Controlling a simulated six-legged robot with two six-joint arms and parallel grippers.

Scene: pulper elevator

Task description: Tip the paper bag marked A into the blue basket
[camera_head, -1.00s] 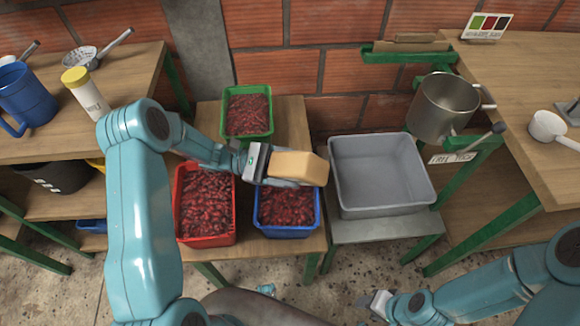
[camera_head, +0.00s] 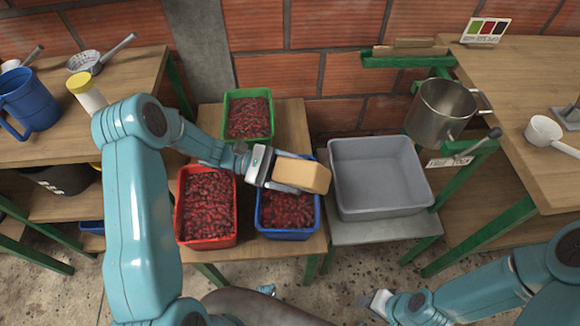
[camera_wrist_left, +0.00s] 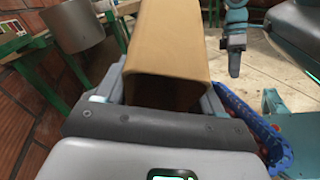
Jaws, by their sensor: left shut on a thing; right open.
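The tan paper bag (camera_head: 308,178) is held above the blue basket (camera_head: 289,235), lying on its side with its right end a little lower. Its A mark does not show. My left gripper (camera_head: 286,172) is shut on the bag; the left wrist view also shows the bag (camera_wrist_left: 168,40) between the fingers, its near end dark and open-looking. The blue basket holds red coffee cherries; part of its rim is hidden behind the bag, and it also shows in the left wrist view (camera_wrist_left: 240,118). My right gripper (camera_head: 372,304) is open and empty at the lower middle.
A red basket (camera_head: 207,243) and a green basket (camera_head: 248,139), both with cherries, stand beside the blue one on a low wooden table. A grey empty tub (camera_head: 378,178) is to the right.

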